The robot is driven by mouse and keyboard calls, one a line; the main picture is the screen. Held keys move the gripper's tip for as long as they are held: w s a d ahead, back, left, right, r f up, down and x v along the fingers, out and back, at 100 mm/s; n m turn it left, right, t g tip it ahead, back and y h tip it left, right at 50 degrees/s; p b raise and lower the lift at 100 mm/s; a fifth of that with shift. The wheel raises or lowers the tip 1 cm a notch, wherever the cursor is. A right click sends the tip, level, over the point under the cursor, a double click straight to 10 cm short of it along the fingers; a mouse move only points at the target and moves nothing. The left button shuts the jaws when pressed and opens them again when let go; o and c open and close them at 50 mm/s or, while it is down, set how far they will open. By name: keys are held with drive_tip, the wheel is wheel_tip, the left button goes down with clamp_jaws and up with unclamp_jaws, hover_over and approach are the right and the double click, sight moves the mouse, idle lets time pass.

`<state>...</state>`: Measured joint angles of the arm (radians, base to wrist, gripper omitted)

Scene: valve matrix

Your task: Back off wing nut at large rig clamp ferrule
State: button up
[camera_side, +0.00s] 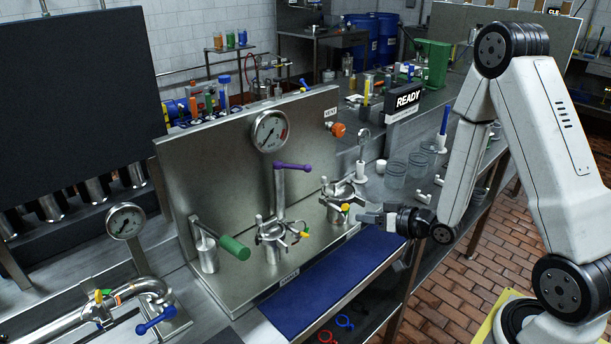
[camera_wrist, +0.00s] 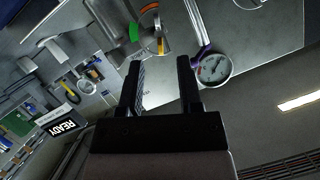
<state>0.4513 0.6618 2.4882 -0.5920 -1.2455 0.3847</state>
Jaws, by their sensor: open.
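In the side view, a larger steel clamp ferrule (camera_side: 270,234) stands on the rig base below a purple-handled valve (camera_side: 293,167). A small coloured wing nut (camera_side: 302,234) sticks out at its right. A smaller clamp (camera_side: 340,196) with a yellow-tipped wing nut (camera_side: 345,208) stands further right. My gripper (camera_side: 369,218) is open and empty, just right of the smaller clamp and apart from the larger one. In the wrist view, my open fingers (camera_wrist: 160,75) have nothing between them.
A steel back panel (camera_side: 320,110) with a gauge (camera_side: 270,131) rises behind the clamps. A green-handled valve (camera_side: 235,247) stands left. A blue mat (camera_side: 325,290) lies in front, with clear room above it. Glass beakers (camera_side: 396,172) and a READY sign (camera_side: 408,98) are at right.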

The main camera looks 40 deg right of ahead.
sight(344, 210)
drive_tip(key=shift+s+d+r, duration=0.1)
idle(0.3)
drive_tip(key=shift+x, duration=3.9)
clamp_jaws()
